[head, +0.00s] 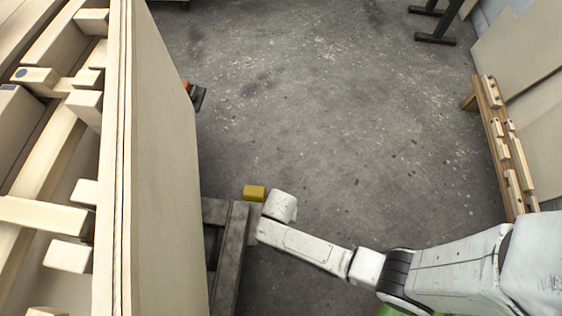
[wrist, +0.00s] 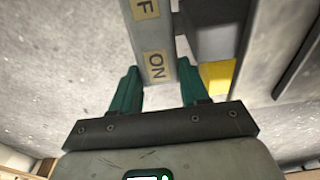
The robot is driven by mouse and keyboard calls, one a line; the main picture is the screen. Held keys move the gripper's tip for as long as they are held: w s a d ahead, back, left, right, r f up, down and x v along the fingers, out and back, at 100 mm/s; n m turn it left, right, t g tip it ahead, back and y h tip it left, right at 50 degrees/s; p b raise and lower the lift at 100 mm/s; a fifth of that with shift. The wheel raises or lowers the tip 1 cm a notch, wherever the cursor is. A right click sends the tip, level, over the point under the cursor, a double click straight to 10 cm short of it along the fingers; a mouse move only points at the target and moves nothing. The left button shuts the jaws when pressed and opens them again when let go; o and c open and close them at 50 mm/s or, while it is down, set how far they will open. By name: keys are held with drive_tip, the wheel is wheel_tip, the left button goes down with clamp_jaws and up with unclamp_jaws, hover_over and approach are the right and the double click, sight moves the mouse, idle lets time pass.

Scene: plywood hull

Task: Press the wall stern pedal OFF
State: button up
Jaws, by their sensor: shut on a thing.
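A grey bar-shaped pedal (wrist: 152,36) with tan labels runs up the wrist view. One label reads ON, and the other is cut off by the top edge with only an F showing. My gripper (wrist: 158,66) has its two green fingers on either side of the pedal's ON end and is shut on it. In the head view my wrist's white end shows low in the middle; the fingers and the pedal are hidden there.
A yellow block (head: 254,192) is beside my wrist and also shows in the wrist view (wrist: 217,76). The plywood hull (head: 160,160) stands on the left above dark grey beams (head: 233,255). A small orange and dark fitting (head: 196,95) sticks out from it. Open concrete floor lies beyond.

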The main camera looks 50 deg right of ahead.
drive_tip(key=shift+r, duration=0.1)
idle(0.3)
drive_tip(key=o, duration=1.1)
drive_tip(key=shift+c, duration=0.2)
wheel_tip(320, 180, up, 11)
drive_tip(key=a+p, duration=0.1)
drive_tip(key=p, duration=0.5)
drive_tip(key=shift+s+f, duration=0.2)
drive_tip(key=shift+s, duration=0.2)
drive_tip(key=s+d+r+n, duration=0.4)
drive_tip(key=d+r+n, duration=0.1)
drive_tip(key=r, duration=0.6)
drive_tip(key=s+d+r+n, duration=0.4)
drive_tip(key=r+n, duration=0.1)
drive_tip(key=r, duration=0.5)
wheel_tip(320, 180, up, 28)
drive_tip(key=p, duration=2.8)
drive_tip(key=shift+s+d+y, duration=0.15)
drive_tip(key=shift+s+y, duration=0.05)
drive_tip(key=shift+y, duration=0.2)
